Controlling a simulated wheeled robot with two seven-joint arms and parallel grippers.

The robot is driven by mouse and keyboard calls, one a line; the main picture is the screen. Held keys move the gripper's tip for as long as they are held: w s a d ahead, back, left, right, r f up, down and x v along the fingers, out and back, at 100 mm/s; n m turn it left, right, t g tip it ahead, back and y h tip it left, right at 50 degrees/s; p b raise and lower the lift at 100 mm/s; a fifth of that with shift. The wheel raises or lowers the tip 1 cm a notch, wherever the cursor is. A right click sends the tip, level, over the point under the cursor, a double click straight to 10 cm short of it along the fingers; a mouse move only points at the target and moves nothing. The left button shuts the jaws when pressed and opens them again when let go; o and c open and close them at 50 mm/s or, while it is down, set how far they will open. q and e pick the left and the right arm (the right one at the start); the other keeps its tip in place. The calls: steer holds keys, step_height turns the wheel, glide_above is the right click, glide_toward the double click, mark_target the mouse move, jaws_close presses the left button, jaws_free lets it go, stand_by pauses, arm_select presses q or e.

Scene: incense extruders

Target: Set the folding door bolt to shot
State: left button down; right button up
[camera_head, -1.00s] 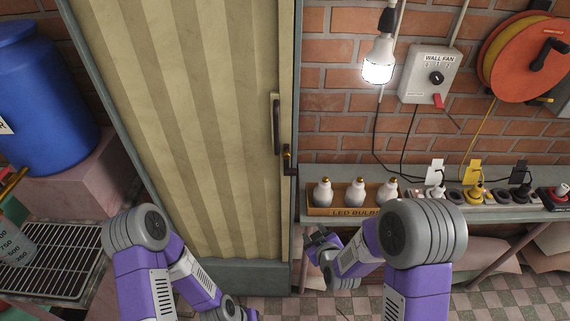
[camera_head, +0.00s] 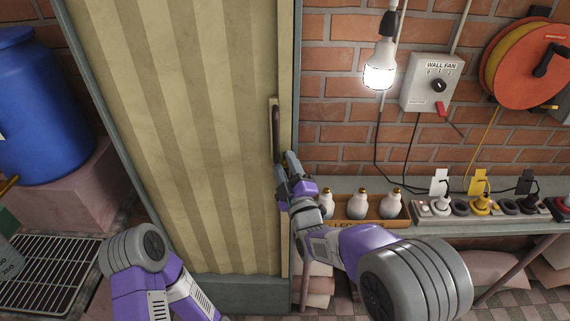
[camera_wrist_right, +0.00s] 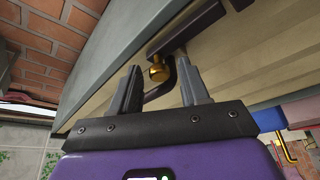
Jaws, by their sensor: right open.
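The folding door (camera_head: 200,130) is a pale striped panel in a grey-green frame. Its dark upright handle (camera_head: 275,130) is near the right edge. My right gripper (camera_head: 285,166) is at the door's right edge, just below the handle, and hides most of the bolt in the head view. In the right wrist view, the bolt's brass knob (camera_wrist_right: 159,73) shows between the two spread fingertips of my right gripper (camera_wrist_right: 160,80), with dark metal beside it. I cannot tell whether the fingers touch it. My left gripper is outside the head view.
A shelf (camera_head: 450,232) right of the door holds a box of bulbs (camera_head: 357,210) and plugs, close to my right arm. A lit bulb (camera_head: 380,70) hangs above. A blue barrel (camera_head: 40,110) and a grate (camera_head: 45,265) are at the left.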

steer(key=shift+w+a, duration=0.15)
steer(key=shift+w, duration=0.3)
steer(key=shift+r, duration=0.1)
steer(key=c, duration=0.7)
steer(key=shift+r, duration=0.15)
jaws_close()
